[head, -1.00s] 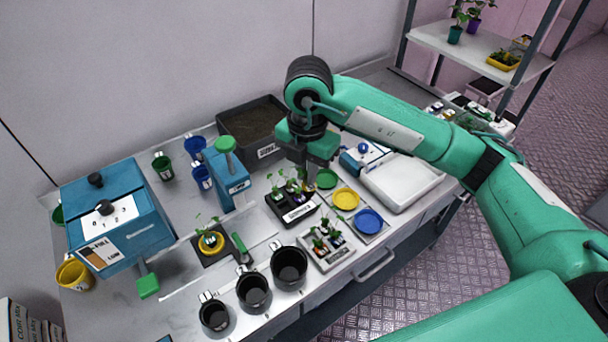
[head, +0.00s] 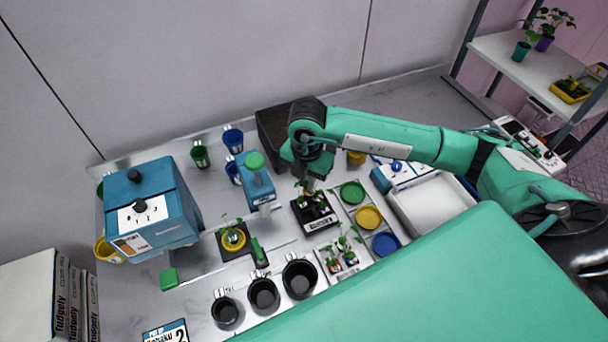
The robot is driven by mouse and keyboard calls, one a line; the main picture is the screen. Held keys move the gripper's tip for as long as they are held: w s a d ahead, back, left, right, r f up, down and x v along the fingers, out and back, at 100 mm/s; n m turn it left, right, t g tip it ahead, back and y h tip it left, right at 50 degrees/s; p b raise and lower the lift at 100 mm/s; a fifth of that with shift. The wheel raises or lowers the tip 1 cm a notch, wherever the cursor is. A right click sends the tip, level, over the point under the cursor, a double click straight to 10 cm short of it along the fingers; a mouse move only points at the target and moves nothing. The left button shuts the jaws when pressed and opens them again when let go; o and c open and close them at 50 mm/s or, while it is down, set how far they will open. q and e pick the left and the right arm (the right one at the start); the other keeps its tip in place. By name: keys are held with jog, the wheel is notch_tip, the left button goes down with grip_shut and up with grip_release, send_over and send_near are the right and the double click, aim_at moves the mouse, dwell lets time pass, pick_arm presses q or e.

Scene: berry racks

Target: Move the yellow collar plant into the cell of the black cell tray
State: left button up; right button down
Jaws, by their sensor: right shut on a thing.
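The black cell tray (head: 318,224) stands mid-table with a white label on its front edge and small green plants in it. My right gripper (head: 310,182) is low over the tray's back part, pointing down. It is shut on a small plant (head: 306,190) at the tray; its collar is mostly hidden, and I cannot tell its colour or whether it is seated in a cell. Another small plant (head: 232,237) with a yellow ring around it stands on a black square plate to the left. My left gripper is not in view.
A grey tray (head: 345,272) with small plants is in front. Green (head: 352,192), yellow (head: 368,217) and blue (head: 386,244) discs lie to the right. A dark soil bin (head: 272,135) is behind. Black pots (head: 300,279) line the front; a blue machine (head: 150,210) stands left.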

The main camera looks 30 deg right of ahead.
aim_at(307, 194)
jog(key=shift+f, duration=0.6)
jog(key=shift+f+b, duration=1.6)
jog(key=shift+f, duration=0.85)
jog(key=shift+f+b, duration=2.55)
jog(key=shift+f, duration=0.45)
jog(key=c, duration=1.4)
grip_release()
jog(key=shift+r+p, duration=2.6)
jog(key=shift+r, duration=1.95)
